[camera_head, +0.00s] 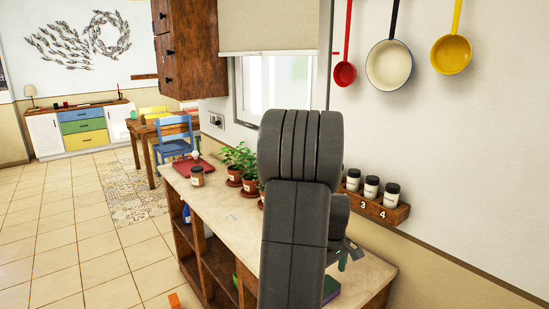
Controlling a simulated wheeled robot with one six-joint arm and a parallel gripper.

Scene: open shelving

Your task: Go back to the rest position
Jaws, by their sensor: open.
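My dark grey arm (295,200) rises in the middle of the view, in front of the counter. Only a small part of my gripper (350,250) shows at the right of the arm, above the near end of the counter; it is open, and its fingertips are mostly hidden. I cannot see anything held in it. A small green thing (343,263) shows just below it; I cannot tell whether they touch.
The counter (225,203) holds a jar (197,176), a red tray (193,166) and potted plants (240,165). A wall rack (377,207) with three jars is right of my arm. Pans hang above. Open tiled floor (90,240) lies to the left.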

